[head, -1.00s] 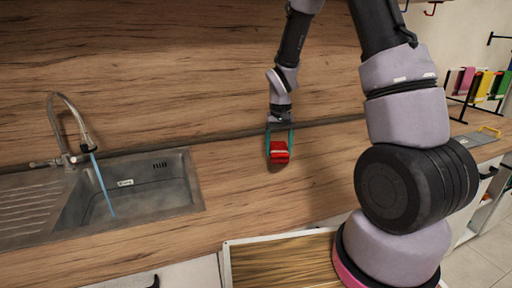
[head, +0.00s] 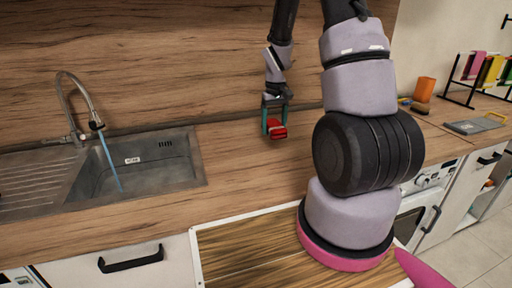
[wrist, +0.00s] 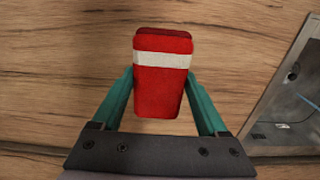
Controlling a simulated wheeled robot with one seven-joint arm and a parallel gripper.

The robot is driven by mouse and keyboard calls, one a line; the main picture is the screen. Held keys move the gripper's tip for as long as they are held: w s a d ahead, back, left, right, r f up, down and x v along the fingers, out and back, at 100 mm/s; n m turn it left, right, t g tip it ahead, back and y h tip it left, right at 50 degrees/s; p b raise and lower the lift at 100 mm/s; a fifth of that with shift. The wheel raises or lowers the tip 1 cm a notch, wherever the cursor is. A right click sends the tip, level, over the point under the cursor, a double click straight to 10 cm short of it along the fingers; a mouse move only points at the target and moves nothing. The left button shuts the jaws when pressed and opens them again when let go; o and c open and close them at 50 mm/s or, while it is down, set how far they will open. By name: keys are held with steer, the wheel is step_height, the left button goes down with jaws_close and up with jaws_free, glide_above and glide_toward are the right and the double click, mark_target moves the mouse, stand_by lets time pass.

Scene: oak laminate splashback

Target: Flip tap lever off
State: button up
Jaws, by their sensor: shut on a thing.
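The tap (head: 79,103) stands behind the sink at the left, with a curved metal spout. A blue stream of water (head: 110,163) runs from its spout into the basin. The lever (head: 55,140) is small, near the tap's base; its exact position is hard to tell. My gripper (head: 274,127) is over the counter, right of the sink and well apart from the tap. Its teal fingers are shut on a red block with a white band (wrist: 161,72), which also shows in the head view (head: 277,130).
The sink (head: 196,172) has a drainboard at its left; its corner shows at the right of the wrist view (wrist: 262,131). Wooden counter between sink and gripper is clear.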

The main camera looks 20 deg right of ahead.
glide_above(272, 154)
step_height(272, 154, down, 4)
steer(key=shift+f, duration=2.3)
steer(key=o, duration=1.4)
steer(key=shift+f, duration=0.15)
